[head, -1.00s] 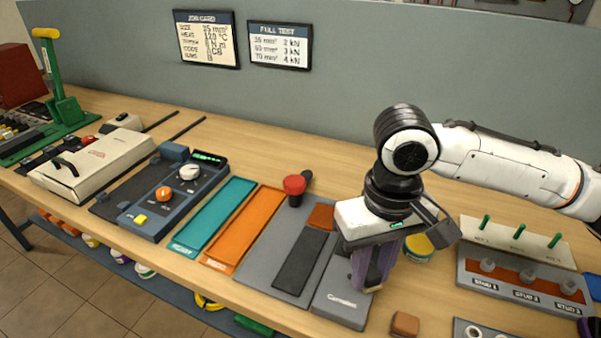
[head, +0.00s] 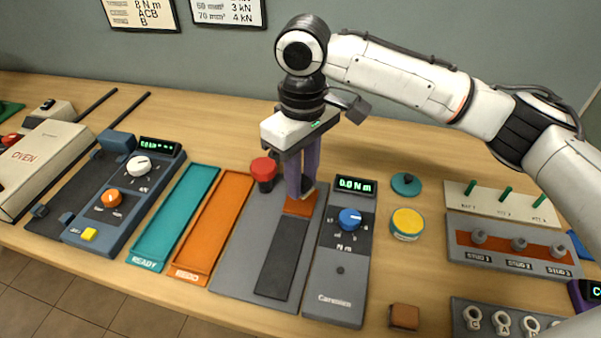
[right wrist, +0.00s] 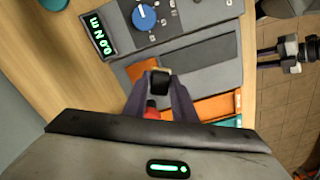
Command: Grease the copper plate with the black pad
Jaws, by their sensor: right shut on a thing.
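The copper plate (head: 300,206) is a small orange-brown square at the far end of a dark strip on a grey mat. It also shows in the right wrist view (right wrist: 141,67). My right gripper (head: 303,188) points down at the plate's far edge. It is shut on the black pad (right wrist: 160,82), a small dark block with a tan edge. The fingers partly hide the pad, and I cannot tell whether it touches the plate. In the right wrist view, a dark and white part (right wrist: 288,50) at the right edge may be my left gripper; its jaws are unclear.
A red-topped knob (head: 263,170) stands just left of my right gripper. A meter reading 0.0 N m (head: 340,285) lies right of the mat. Orange (head: 212,230) and teal (head: 175,220) trays lie left. A yellow-topped tin (head: 407,224) and a brown block (head: 404,317) lie right.

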